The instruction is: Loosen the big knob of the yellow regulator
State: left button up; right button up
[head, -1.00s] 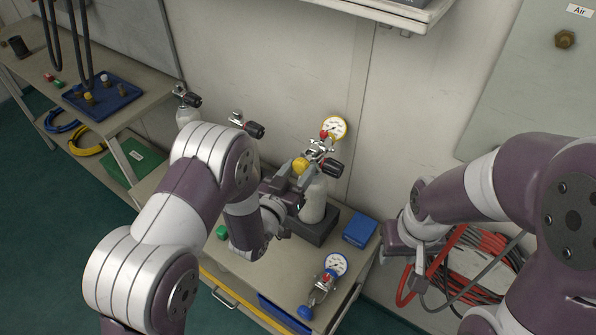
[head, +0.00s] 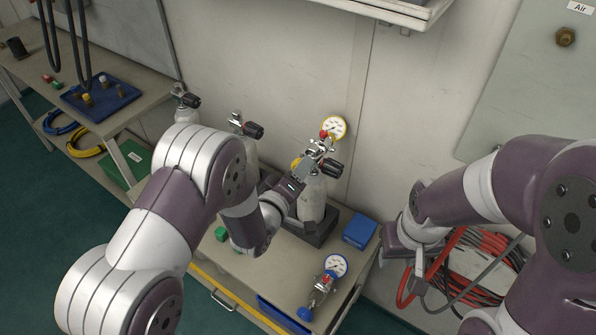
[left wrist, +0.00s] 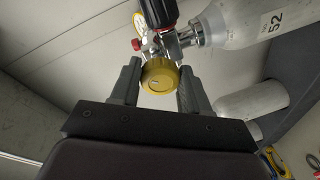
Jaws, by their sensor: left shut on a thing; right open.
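The yellow regulator sits on the valve of a grey-white cylinder (head: 312,200), with its yellow-rimmed gauge (head: 335,127) against the wall side. Its big yellow knob (head: 296,162) is mostly hidden behind my left gripper (head: 305,170) in the head view. In the left wrist view the knob (left wrist: 159,77) lies between the two fingers of my left gripper (left wrist: 160,80), which is shut on it. The valve's black handwheel (head: 332,168) is close beside the gripper. My right gripper (head: 398,248) is open, apart from the regulator, at the right; its fingertips are hard to make out.
A blue-knobbed regulator with a gauge (head: 335,265) lies on the bench front, near a blue box (head: 359,230). Another cylinder valve (head: 247,126) stands left of the yellow regulator. Red and grey hoses (head: 470,262) hang near my right gripper.

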pick_arm(q)
jog(key=n+g, duration=0.1)
jog(key=n, duration=0.4)
jog(key=shift+r+n, duration=0.15)
jog(key=shift+n, duration=0.25)
dwell(0.4)
jog(key=o, duration=1.1)
jog(key=shift+c, duration=0.2)
jog(key=v, duration=1.2)
jog(key=shift+s+a+b, duration=0.15)
jog(key=shift+s+b, duration=0.15)
jog(key=shift+b, duration=0.1)
